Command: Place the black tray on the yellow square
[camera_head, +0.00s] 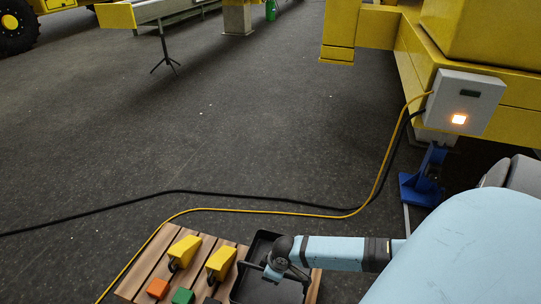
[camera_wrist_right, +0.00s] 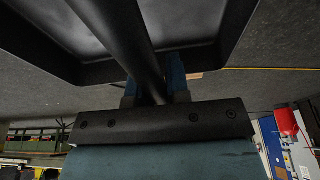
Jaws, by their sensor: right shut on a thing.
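The black tray (camera_head: 252,256) is at the bottom centre of the head view, over the right end of a wooden slatted pallet (camera_head: 163,251). I cannot tell whether it rests on the slats or is held above them. My right gripper (camera_head: 276,270) is at the tray. In the right wrist view, its blue-tipped fingers (camera_wrist_right: 157,88) are shut around a black bar (camera_wrist_right: 118,35) of the tray. The tray's broad grey face and dark rim (camera_wrist_right: 236,38) fill the top of that view. I see no yellow square marking. My left gripper is not in view.
Two yellow parts (camera_head: 184,251) (camera_head: 221,262), an orange block (camera_head: 158,288) and a green block (camera_head: 183,296) lie left of the tray. Yellow and black cables (camera_head: 300,211) cross the floor behind. A blue stand (camera_head: 424,181) is at right. Open floor lies beyond.

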